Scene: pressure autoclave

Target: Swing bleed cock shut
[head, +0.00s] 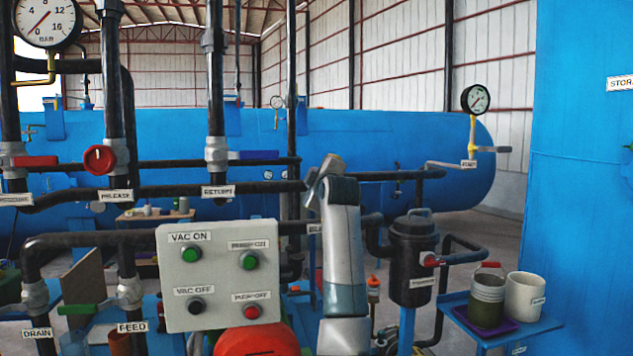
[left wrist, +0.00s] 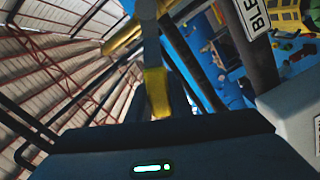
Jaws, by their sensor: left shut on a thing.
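My left gripper (head: 322,175) is at the upper end of the arm standing in the middle of the head view, in front of the dark pipes. A small brass piece, apparently part of the bleed cock (head: 333,163), shows at its tip. In the left wrist view the brass body (left wrist: 122,40) has a grey bar running down to a yellow grip (left wrist: 157,93), which reaches the dark gripper housing. The gripper is shut on this grip; its fingers are hard to make out. A label reading "BLE" (left wrist: 252,15) sits beside it. My right gripper is out of view.
A control box (head: 217,275) with several buttons stands left of the arm. A black canister (head: 412,262) and a blue shelf (head: 535,332) with two pots are to the right. Dark pipes cross behind, before a large blue tank (head: 400,140).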

